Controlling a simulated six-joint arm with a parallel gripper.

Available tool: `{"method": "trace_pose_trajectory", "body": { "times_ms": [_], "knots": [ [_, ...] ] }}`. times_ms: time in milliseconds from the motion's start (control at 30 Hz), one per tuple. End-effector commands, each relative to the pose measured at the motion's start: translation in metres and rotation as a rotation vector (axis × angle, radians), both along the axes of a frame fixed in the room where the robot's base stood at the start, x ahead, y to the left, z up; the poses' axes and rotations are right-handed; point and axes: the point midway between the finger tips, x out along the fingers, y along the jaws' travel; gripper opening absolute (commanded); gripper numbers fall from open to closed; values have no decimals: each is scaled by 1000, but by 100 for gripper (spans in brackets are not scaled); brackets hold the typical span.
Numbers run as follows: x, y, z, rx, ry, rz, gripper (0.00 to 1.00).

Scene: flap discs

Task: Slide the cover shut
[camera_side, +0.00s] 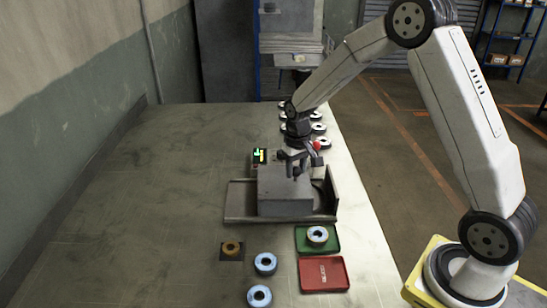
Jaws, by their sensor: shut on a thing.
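A grey box-shaped cover (284,196) sits on a metal base with rails (240,214) near the middle of the table. My gripper (294,172) points down at the top of the cover and is shut on what seems to be its handle. The handle is small and mostly hidden by the fingers. Part of the base shows open to the right of the cover, with a dark round shape at its edge; the rest under the cover is hidden.
A small lit display (260,156) stands behind the cover. Several discs (318,128) lie farther back. In front are a green tray (331,246) with a disc, a red tray (312,282), blue discs (265,263) and a brown disc (232,247) on a dark square. The table's left side is clear.

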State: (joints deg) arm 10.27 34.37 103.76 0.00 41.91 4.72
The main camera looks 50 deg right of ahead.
Motion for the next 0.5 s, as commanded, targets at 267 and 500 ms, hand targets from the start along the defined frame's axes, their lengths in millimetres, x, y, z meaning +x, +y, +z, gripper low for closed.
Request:
{"method": "trace_pose_trajectory", "body": {
  "times_ms": [267, 500],
  "knots": [
    [-9, -11, 1, -1, -4, -1, 14],
    [-17, -19, 1, -1, -3, -2, 14]
  ]
}}
